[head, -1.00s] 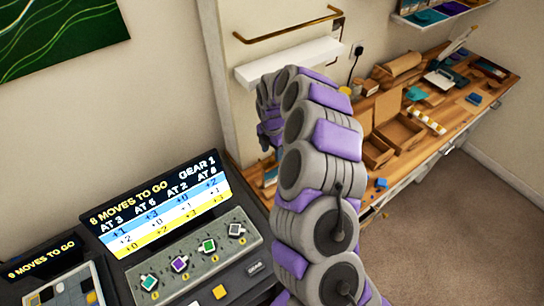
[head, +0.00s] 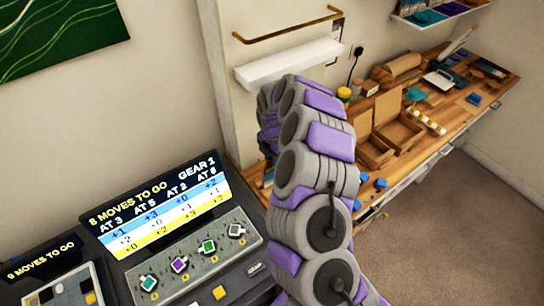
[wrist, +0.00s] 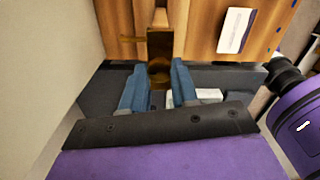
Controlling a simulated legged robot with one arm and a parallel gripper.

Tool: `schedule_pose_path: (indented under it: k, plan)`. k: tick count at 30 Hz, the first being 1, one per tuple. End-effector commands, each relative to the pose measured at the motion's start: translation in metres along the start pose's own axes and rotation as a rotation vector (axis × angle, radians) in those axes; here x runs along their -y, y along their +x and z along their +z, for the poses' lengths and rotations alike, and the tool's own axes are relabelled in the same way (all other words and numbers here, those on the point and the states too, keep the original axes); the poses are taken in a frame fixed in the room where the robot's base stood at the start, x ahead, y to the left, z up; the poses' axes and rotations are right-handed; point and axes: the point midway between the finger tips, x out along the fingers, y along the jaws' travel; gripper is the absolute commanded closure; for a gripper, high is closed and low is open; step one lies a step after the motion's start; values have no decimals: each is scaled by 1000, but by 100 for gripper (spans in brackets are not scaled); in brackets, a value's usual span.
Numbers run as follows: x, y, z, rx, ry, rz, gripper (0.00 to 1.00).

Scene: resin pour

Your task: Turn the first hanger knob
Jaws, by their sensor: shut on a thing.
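In the wrist view my gripper (wrist: 158,72) has two blue fingers on either side of a dark brass-brown piece (wrist: 159,47) with a rounded end. The fingers are shut on this piece; I cannot tell whether it is the hanger knob. In the head view my arm rises through the middle and hides the gripper. A console panel (head: 190,262) at the lower left carries several coloured knobs, among them a teal one (head: 148,283) at its left end. Nothing touches these knobs.
A wooden workbench (head: 447,140) with trays, blue pieces and tools runs along the right wall. A white shelf (head: 290,64) and a brass rail (head: 285,27) are on the wall behind my arm. In the wrist view a white card (wrist: 235,30) lies on wood at the upper right.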

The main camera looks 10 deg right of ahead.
Motion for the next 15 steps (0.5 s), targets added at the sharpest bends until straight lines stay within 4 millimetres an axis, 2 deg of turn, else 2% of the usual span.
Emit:
schedule_pose_path:
  k: [3,15]
  plan:
    - [0,0,0,0,0,0,100]
    - [1,0,1,0,72,-1,100]
